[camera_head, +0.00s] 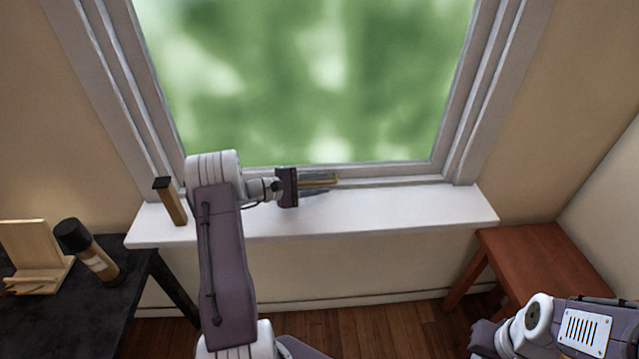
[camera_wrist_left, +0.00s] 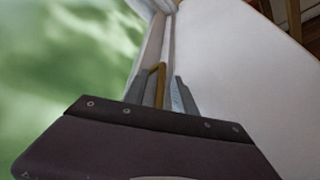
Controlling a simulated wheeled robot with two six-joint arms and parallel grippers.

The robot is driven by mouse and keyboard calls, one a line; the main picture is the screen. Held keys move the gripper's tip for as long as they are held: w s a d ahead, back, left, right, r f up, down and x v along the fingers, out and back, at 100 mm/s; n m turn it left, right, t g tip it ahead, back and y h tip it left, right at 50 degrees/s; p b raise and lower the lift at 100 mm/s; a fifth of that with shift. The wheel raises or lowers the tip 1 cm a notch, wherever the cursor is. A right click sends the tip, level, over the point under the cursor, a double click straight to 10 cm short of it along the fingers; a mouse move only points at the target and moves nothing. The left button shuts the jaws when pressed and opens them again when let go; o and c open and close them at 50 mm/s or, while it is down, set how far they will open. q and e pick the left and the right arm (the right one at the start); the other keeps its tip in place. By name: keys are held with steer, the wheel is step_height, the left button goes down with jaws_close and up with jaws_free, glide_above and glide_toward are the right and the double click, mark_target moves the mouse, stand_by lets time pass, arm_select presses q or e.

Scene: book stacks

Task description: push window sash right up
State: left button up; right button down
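The window sash (camera_head: 390,173) has a pale frame around a large blurry green pane. Its bottom rail is low, by the white sill. A brass handle (camera_head: 322,181) is on that rail; it also shows in the left wrist view (camera_wrist_left: 160,78). My left gripper (camera_head: 325,184) reaches along the rail from the left. In the left wrist view its fingers (camera_wrist_left: 162,92) are apart, one on each side of the handle, with a gap visible on the right side. Contact with the handle cannot be told. My right arm is at the lower right; its fingers cannot be made out.
A wooden block with a dark top (camera_head: 170,201) stands on the left of the sill (camera_head: 400,212). A dark table (camera_head: 75,315) at the left holds a dark-capped cylinder (camera_head: 92,252) and a wooden stand (camera_head: 36,258). A reddish wooden stool (camera_head: 545,262) is at the right.

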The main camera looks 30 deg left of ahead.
arm_select(q)
jaws_close()
stand_by(1.4)
